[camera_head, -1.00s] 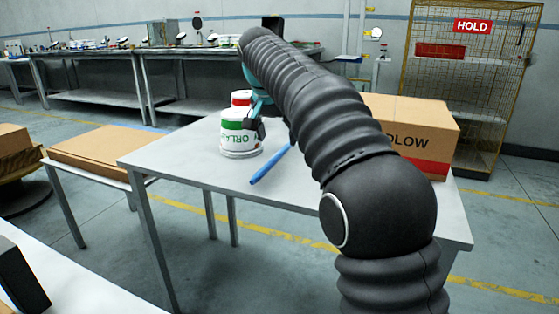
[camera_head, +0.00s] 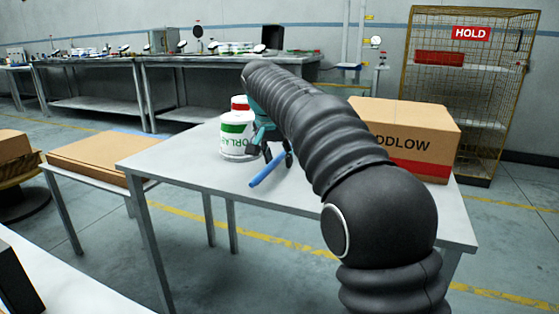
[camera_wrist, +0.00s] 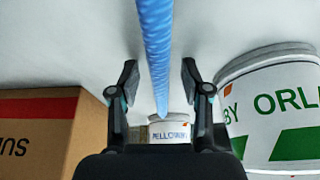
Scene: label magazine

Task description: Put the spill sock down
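The spill sock, a thin blue roll (camera_head: 266,170), appears to lie on the grey table (camera_head: 185,165), near the white-and-green bucket. In the wrist view the sock (camera_wrist: 157,45) runs from the top edge down between my fingers. My gripper (camera_head: 277,152) is over the sock's far part, partly hidden by my arm. In the wrist view my gripper (camera_wrist: 160,85) has its fingers apart, with a clear gap on both sides of the sock. The sock's far end in the head view is hidden behind my gripper.
A white-and-green bucket (camera_head: 236,138) stands just left of my gripper, with a red-topped container (camera_head: 239,103) behind it. A cardboard box (camera_head: 410,135) stands at the table's right. A small white labelled container (camera_wrist: 169,127) shows in the wrist view. The table's front left is clear.

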